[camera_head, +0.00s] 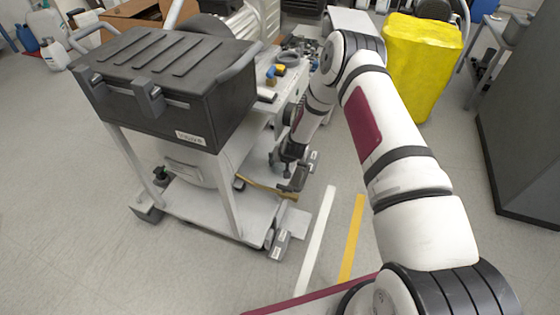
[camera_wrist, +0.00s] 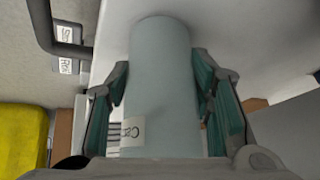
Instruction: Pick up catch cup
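A pale grey-blue cylinder, which I take as the catch cup (camera_wrist: 162,85), fills the middle of the wrist view. It carries a small white label whose text is only partly readable. My gripper (camera_wrist: 162,92) has one green-padded finger on each side of it, and both fingertips appear to touch its sides. The cup's near end runs down behind the gripper body. In the head view my gripper (camera_head: 292,182) is low at the right side of the white cart, and the cup cannot be made out there.
The white cart (camera_head: 228,190) has a black case (camera_head: 165,85) on top and a lower shelf close to my gripper. Floor in front of the cart is clear.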

